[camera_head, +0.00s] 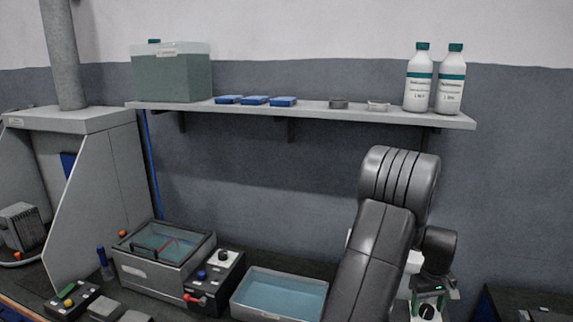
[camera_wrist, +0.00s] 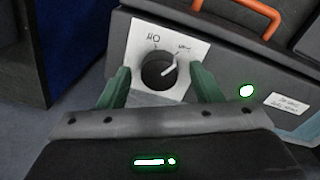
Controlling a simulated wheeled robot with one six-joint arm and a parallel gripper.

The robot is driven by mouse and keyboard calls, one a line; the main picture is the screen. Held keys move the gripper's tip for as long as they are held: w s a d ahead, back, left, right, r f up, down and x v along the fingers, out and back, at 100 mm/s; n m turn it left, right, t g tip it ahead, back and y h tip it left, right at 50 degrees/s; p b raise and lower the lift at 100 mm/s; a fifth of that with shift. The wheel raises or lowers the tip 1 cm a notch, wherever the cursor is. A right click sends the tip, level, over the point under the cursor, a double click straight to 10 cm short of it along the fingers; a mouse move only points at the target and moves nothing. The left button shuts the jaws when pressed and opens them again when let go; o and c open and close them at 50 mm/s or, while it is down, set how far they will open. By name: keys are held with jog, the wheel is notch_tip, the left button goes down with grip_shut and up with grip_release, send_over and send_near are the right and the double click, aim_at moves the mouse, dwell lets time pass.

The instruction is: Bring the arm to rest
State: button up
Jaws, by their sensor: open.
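My gripper (camera_wrist: 162,84) shows in the wrist view with its two green fingers apart. They stand on either side of a black rotary knob (camera_wrist: 157,72) on a white label plate (camera_wrist: 187,50). I cannot tell whether either finger touches the knob. The knob's white pointer line is turned toward the upper right mark, and another mark sits at the upper left. In the head view my arm (camera_head: 375,245) is folded at the right, reaching down past the bench.
A lit green lamp (camera_wrist: 246,91) and an orange handle (camera_wrist: 250,12) are on the grey panel by the knob. The shelf (camera_head: 310,110) holds a tank (camera_head: 172,75) and bottles (camera_head: 419,82). A water tray (camera_head: 280,294) stands left of my arm.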

jog(key=shift+n+p, duration=0.55)
jog(key=shift+n, duration=0.65)
jog(key=shift+a+r+b, duration=0.2)
jog(key=shift+r+b, duration=0.55)
jog(key=shift+r, duration=2.8)
jog(key=shift+s+a, duration=0.1)
jog(key=shift+a, duration=0.05)
